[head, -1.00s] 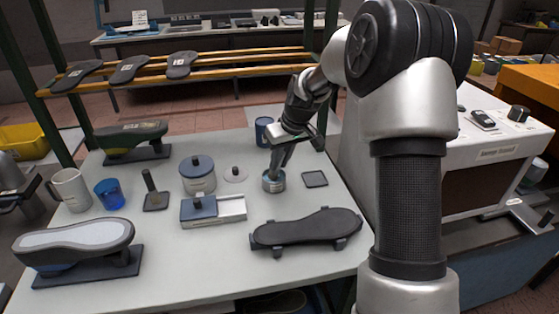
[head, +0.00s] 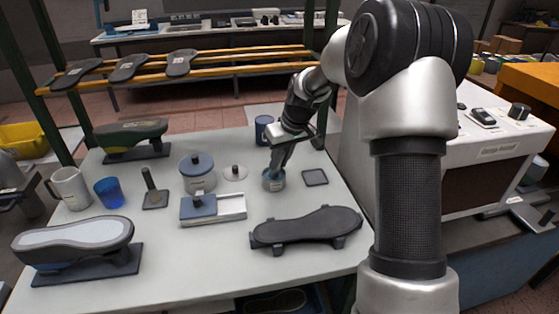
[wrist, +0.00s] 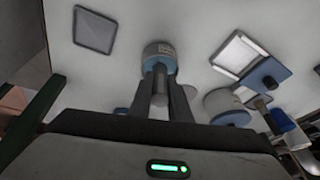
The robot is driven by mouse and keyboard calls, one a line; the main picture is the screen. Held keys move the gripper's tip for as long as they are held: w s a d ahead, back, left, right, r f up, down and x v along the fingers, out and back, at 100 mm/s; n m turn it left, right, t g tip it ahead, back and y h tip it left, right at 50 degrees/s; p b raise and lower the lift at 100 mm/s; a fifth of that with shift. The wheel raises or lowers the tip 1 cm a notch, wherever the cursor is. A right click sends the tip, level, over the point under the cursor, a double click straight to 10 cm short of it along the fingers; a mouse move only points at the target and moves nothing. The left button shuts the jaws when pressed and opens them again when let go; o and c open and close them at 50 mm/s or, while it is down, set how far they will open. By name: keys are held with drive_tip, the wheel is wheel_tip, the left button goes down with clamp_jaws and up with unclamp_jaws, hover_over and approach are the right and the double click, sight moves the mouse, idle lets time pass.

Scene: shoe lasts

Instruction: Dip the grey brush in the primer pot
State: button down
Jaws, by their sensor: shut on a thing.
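The primer pot (head: 273,184), a small pot with a pale label and blue top, stands upright on the table; it also shows in the wrist view (wrist: 159,50). My gripper (head: 277,168) is directly above it, pointing down, with its fingertips at the pot's mouth. In the wrist view my gripper (wrist: 160,76) is shut on the grey brush (wrist: 159,94), whose handle shows between the fingers. The brush's lower end is hidden by the fingers and pot, so its depth in the pot cannot be told.
A dark square pad (head: 315,178) lies right of the pot, a round knobbed lid (head: 235,173) left. A blue-lidded pot (head: 197,176), a tray with a blue sliding cover (head: 231,207) and a dark sole-shaped piece (head: 305,228) stand nearby. A blue cup (head: 263,130) is behind.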

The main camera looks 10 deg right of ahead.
idle(0.4)
drive_tip(key=shift+r+p, duration=2.35)
drive_tip(key=shift+r, duration=1.15)
drive_tip(key=shift+s, duration=0.1)
